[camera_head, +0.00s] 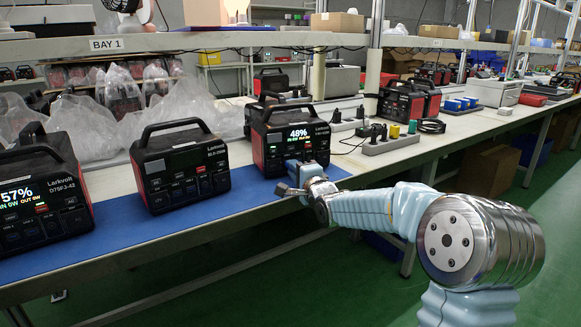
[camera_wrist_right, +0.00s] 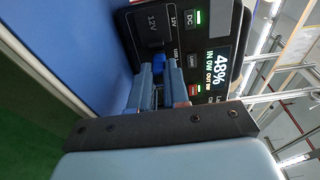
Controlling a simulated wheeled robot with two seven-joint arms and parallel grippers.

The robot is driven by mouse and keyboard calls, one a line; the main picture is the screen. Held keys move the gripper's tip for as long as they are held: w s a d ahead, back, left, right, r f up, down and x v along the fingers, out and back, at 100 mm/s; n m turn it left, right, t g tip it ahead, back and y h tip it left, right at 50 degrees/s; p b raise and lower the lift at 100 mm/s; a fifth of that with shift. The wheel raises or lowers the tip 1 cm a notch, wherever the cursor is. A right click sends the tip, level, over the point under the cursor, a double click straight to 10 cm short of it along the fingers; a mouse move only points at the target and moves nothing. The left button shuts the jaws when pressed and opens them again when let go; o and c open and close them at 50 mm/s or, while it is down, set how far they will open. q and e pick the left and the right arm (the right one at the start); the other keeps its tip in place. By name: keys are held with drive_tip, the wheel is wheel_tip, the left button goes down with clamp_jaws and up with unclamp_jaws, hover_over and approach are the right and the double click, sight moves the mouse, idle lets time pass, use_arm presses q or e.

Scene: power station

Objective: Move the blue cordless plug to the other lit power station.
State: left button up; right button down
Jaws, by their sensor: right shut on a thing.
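Two power stations have lit screens: one at far left (camera_head: 40,190) reads 57%, and one at the right (camera_head: 290,140) reads 48%. The 48% station fills much of the right wrist view (camera_wrist_right: 185,40). My right gripper (camera_head: 297,170) is at the lower front of the 48% station. In the right wrist view my right gripper (camera_wrist_right: 158,72) is shut on the blue plug (camera_wrist_right: 157,46), at the station's front panel. The fingers hide most of the plug, and I cannot tell how deep it sits in a socket. My left gripper is not in view.
A power station with a dark screen (camera_head: 180,165) stands between the two lit ones. All three stand on a blue mat (camera_head: 130,225) along the bench front. Clear plastic bags (camera_head: 90,130) lie behind, and a grey power strip (camera_head: 385,145) lies to the right. A shelf (camera_head: 180,42) runs above.

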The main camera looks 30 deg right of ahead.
drive_tip(key=shift+s+a+b, duration=0.2)
drive_tip(key=shift+s+b, duration=1)
drive_tip(key=shift+s, duration=0.75)
